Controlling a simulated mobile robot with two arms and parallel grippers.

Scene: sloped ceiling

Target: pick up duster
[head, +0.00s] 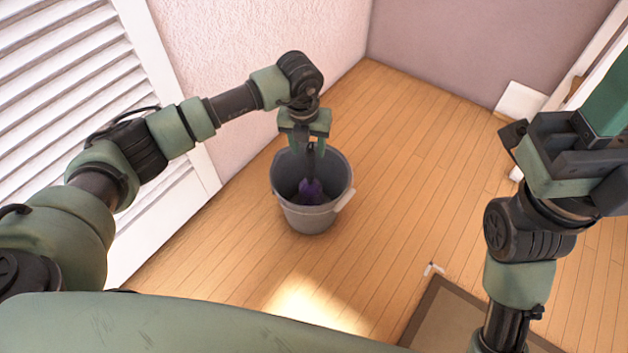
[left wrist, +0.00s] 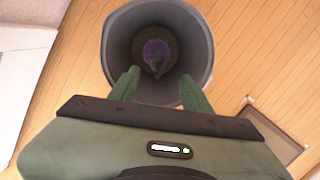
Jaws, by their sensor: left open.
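The duster (head: 311,188) has a purple head and a dark handle, and it stands inside a grey bucket (head: 311,216) on the wooden floor. In the left wrist view the duster (left wrist: 156,52) shows inside the round bucket (left wrist: 202,38), with its handle toward the camera. My left gripper (head: 309,148) is over the bucket's mouth, pointing down, with its fingers apart on either side of the handle's upper part. In the left wrist view the open fingers (left wrist: 160,90) reach the bucket's near rim. I cannot tell whether they touch the handle. My right gripper (head: 515,150) is at the right, away from the bucket; its fingertips are unclear.
A white louvred door (head: 70,80) and a pink wall (head: 260,40) stand left of and behind the bucket. A framed mat (head: 450,320) lies at lower right, with a small white item (head: 433,268) by its corner. The floor (head: 410,170) right of the bucket is clear.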

